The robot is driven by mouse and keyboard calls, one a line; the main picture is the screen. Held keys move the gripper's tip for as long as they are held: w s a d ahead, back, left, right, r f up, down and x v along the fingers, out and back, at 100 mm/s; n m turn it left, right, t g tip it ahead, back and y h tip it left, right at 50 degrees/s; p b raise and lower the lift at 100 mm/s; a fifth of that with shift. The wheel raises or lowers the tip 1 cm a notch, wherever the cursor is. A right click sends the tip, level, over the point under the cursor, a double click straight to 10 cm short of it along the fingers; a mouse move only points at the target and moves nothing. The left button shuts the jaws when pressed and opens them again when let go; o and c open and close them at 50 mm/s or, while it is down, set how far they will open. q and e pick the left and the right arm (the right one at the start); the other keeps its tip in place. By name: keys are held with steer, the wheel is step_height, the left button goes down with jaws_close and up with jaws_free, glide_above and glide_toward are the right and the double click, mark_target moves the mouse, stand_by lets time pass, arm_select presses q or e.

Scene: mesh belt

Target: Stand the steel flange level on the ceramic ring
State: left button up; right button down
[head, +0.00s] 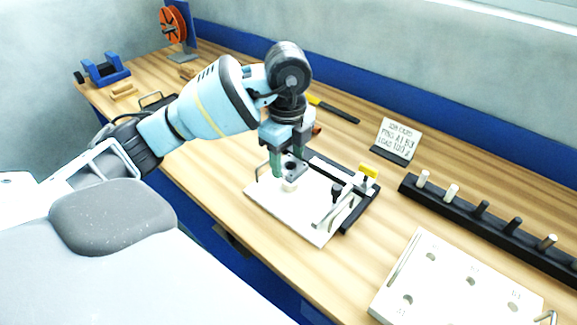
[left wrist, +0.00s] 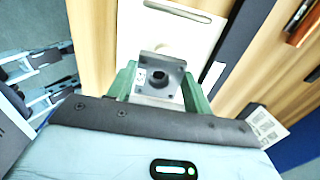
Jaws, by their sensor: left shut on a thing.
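The steel flange (head: 292,167) is a grey square plate with corner holes and a dark round boss. It also shows in the left wrist view (left wrist: 148,73), between the green fingers. My left gripper (head: 283,168) is shut on the flange above the white board. The ceramic ring (head: 289,185) is a small cream piece on the board, just below the flange. In the left wrist view the flange hides part of that spot. I cannot tell whether flange and ring touch.
The white board (head: 265,200) carries a dark-railed clamp with a yellow part (head: 369,171) right of the gripper. A black rack of pegs (head: 480,212), a small sign (head: 398,138) and a white holed block (head: 440,275) stand further right.

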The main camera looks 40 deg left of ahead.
mark_target(288, 161)
arm_select(q)
steer(key=shift+w+a, duration=0.3)
steer(key=shift+w, duration=0.2)
steer(key=shift+f, duration=1.7)
arm_select(e)
steer(key=shift+s+d+f, duration=0.1)
arm_select(q)
steer(key=shift+f, duration=0.1)
steer(key=o, duration=0.7)
steer(key=shift+f, duration=0.15)
steer(key=o, duration=0.5)
steer(key=shift+s, duration=0.1)
arm_select(e)
steer(key=shift+s, duration=0.15)
arm_select(q)
step_height(288, 161, up, 12)
steer(key=shift+f+p, duration=0.2)
steer(key=shift+p, duration=0.7)
steer(key=shift+r, duration=0.4)
arm_select(e)
steer(key=w+r, duration=0.2)
steer(key=shift+r+t, duration=0.3)
